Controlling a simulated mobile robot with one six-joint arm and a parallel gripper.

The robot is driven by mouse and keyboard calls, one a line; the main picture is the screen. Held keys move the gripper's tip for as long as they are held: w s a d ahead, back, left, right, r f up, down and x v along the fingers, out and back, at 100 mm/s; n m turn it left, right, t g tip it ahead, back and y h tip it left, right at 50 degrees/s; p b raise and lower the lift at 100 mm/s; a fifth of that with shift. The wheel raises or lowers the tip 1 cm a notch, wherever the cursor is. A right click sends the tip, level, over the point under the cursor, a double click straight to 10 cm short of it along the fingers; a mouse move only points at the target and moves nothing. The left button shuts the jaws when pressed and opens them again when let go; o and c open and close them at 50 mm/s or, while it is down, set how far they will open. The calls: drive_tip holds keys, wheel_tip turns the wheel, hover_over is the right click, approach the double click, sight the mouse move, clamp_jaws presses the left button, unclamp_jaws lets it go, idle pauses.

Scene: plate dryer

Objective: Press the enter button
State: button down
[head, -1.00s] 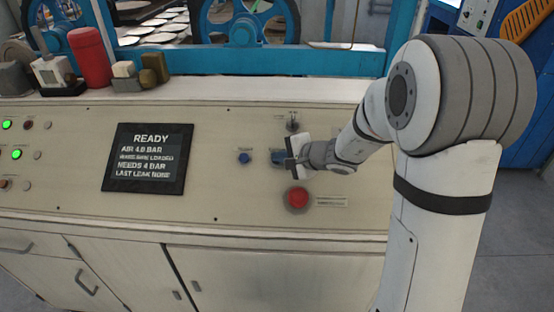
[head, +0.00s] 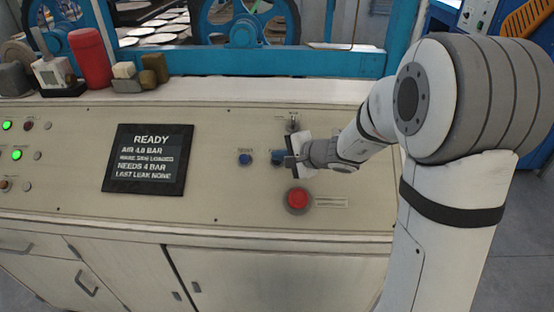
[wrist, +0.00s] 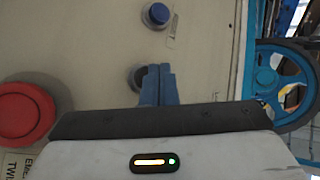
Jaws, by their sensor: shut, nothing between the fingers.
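A pale control panel (head: 230,195) carries a blue button (head: 245,159) in the middle; the wrist view also shows this blue button (wrist: 156,15) at the top. A second button (wrist: 137,77) with a grey ring sits below it there, mostly hidden by my fingers. My gripper (head: 282,159) is shut and empty, its fingertips over this second button. Whether they touch it I cannot tell. The labels beside the buttons are too small to read, so I cannot tell which is enter. A dark display (head: 149,158) reads READY.
A red mushroom button (head: 298,199) sits just below my gripper; it is at the left in the wrist view (wrist: 22,110). A small knob (head: 293,124) is above my gripper. Green lamps (head: 16,155) are at the far left. A red cylinder (head: 90,57) and small blocks stand on the ledge.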

drive_tip(key=shift+s+r+p, duration=0.25)
drive_tip(key=shift+s+r, duration=0.15)
drive_tip(key=shift+r, duration=0.3)
drive_tip(key=shift+s+r+p, duration=0.2)
drive_tip(key=shift+s+r, duration=0.25)
drive_tip(key=shift+r, duration=0.3)
drive_tip(key=shift+s+r+p, duration=0.25)
drive_tip(key=shift+s+r, duration=0.15)
drive_tip(key=shift+r, duration=0.3)
drive_tip(key=s+d+r+n+g+h, duration=0.15)
drive_tip(key=s+n, duration=0.25)
drive_tip(key=s, duration=0.4)
drive_tip(key=s+d+n+g+h, duration=0.1)
drive_tip(key=s+d+n+g, duration=0.15)
drive_tip(key=s, duration=0.45)
drive_tip(key=s+d+n+g+h, duration=0.1)
drive_tip(key=s+d+n+h, duration=0.3)
drive_tip(key=s+d, duration=0.6)
drive_tip(key=d+h, duration=0.1)
drive_tip(key=h, duration=0.1)
drive_tip(key=shift+d+h, duration=0.15)
drive_tip(key=shift+h, duration=0.2)
